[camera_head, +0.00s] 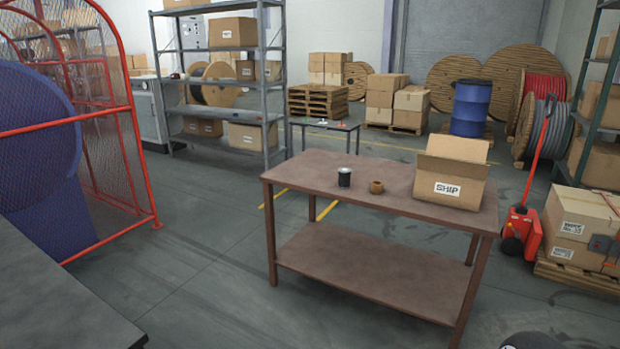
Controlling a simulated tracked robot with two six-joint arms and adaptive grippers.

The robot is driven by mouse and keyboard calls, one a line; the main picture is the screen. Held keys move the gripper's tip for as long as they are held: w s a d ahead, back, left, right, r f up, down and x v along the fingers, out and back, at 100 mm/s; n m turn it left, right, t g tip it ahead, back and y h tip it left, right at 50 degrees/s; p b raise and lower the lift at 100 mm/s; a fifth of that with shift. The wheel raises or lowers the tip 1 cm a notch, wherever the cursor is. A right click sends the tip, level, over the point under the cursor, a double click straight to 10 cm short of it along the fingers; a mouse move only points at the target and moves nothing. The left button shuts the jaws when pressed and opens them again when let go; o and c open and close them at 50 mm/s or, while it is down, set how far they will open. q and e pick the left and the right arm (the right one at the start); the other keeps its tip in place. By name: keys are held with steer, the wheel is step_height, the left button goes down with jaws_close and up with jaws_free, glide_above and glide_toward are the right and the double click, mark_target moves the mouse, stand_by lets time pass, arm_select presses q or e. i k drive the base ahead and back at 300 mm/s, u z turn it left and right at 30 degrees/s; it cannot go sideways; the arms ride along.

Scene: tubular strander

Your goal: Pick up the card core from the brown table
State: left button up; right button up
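The brown table (330,258) stands in the middle of the view, with a lower shelf. The card core (376,187), a small brown hollow cylinder, stands upright on its top near the middle. A small black cylinder with a pale top (344,178) stands just to its left, apart from it. Neither of my grippers can be made out in this view, and nothing touches the card core.
An open carton marked SHIP (450,184) sits on the table's right part. A red pallet truck (522,232) and stacked cartons (578,225) stand to the right. A red mesh guard (110,150) is on the left. Floor is clear left of the table.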

mark_target(377, 187)
steer(key=z, duration=0.1)
steer(key=i, duration=1.55)
steer(key=z, duration=0.35)
steer(key=i, duration=1.7)
steer(key=z, duration=0.1)
